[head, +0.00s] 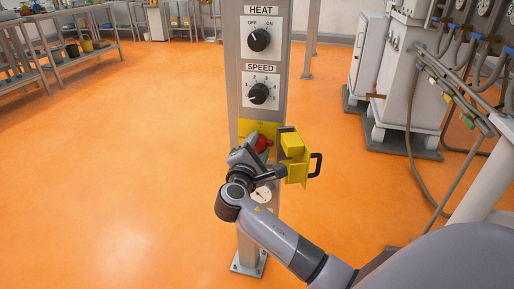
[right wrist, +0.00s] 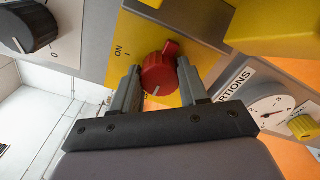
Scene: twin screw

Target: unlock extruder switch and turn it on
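A red rotary switch (right wrist: 158,72) sits on a yellow plate marked "ON" and "I" on the grey post. In the head view the red switch (head: 262,143) is partly hidden by my right gripper (head: 255,150). The yellow cover (head: 295,157) with a black handle (head: 316,165) is swung open to the right of the switch. In the right wrist view my right gripper (right wrist: 160,85) has one finger on each side of the red switch, very close to it. I cannot tell whether both fingers press on it. My left gripper is not in view.
Above on the post are a HEAT knob (head: 259,40) and a SPEED knob (head: 258,93). A dial (head: 262,194) lies just below my gripper. Machines with hoses (head: 405,85) stand at the right. The orange floor (head: 130,170) left of the post is clear.

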